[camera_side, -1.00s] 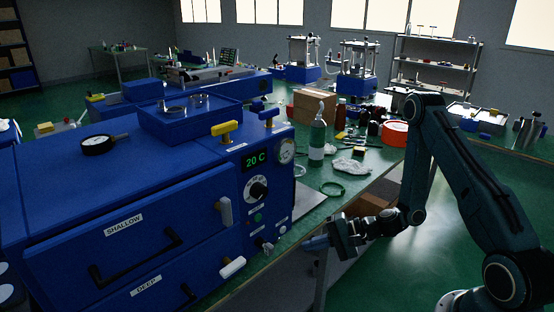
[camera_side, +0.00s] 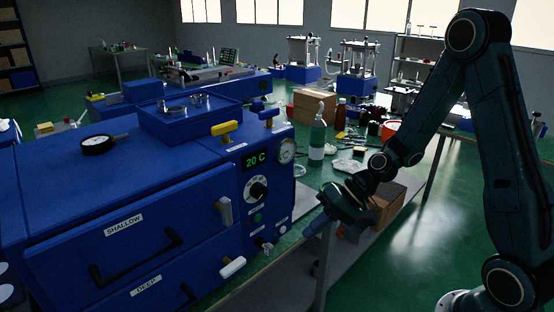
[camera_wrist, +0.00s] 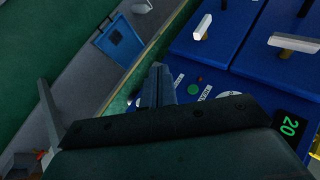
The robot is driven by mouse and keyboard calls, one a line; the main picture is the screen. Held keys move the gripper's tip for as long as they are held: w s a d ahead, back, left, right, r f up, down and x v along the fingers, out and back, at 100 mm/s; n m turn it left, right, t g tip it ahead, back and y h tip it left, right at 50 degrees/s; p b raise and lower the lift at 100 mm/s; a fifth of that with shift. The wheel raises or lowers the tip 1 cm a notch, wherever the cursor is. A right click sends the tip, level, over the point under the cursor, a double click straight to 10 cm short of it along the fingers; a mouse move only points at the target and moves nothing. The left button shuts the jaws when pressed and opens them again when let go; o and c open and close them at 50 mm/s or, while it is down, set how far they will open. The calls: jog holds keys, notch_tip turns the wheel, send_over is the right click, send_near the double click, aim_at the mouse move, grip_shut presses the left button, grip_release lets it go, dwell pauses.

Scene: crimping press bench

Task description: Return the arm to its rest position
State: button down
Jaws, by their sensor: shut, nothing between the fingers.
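My gripper (camera_side: 316,229) is in the middle of the side view, at the front edge of the green bench and to the right of the blue oven's control panel. Its fingers are shut with nothing between them. In the wrist view the closed fingers (camera_wrist: 158,85) point up the picture, in front of the blue panel. My arm stands bent at the right of the side view, its elbow raised high. The gripper appears apart from the oven, though the gap is hard to judge.
The blue oven (camera_side: 60,190) fills the left, with drawer handles and a white knob (camera_side: 232,267) sticking out. A brown box (camera_side: 388,208) sits on the lower shelf. The floor at right is open.

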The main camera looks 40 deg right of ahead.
jog(key=s+d+r+n+h, duration=0.3)
jog(key=s+r+h, duration=0.4)
jog(key=s+r, duration=1.1)
jog(key=shift+s+d+r+n+t+h, duration=0.15)
jog(key=shift+s+r+n+t+h, duration=0.25)
jog(key=shift+n, duration=0.2)
dwell(0.8)
